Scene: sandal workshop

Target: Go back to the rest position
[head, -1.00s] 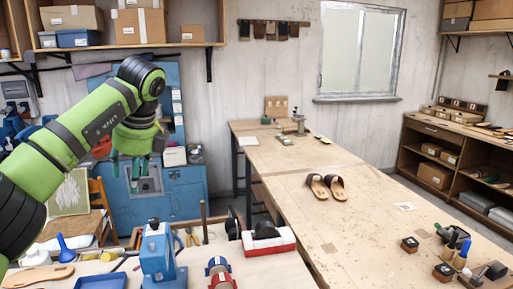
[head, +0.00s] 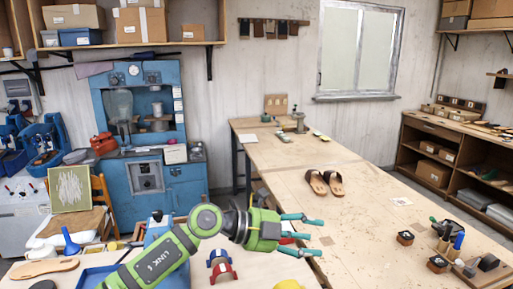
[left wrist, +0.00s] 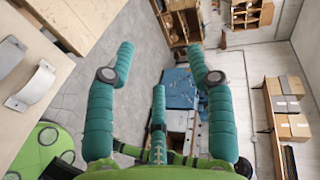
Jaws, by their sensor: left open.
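My left gripper (head: 314,235) is at the lower middle of the head view, on a green arm that comes in from the bottom left. Its teal fingers point right, spread apart with nothing between them. They hang in front of the long wooden table's near left part. In the left wrist view the same gripper (left wrist: 160,62) shows its teal fingers apart and empty, with floor and furniture far behind. My right gripper is in neither view.
A pair of sandals (head: 324,182) stands on the long wooden table (head: 365,225). Small tools and a dark holder (head: 450,235) sit at its right. A blue machine (head: 140,120) stands at the back left. My arm partly hides the near bench.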

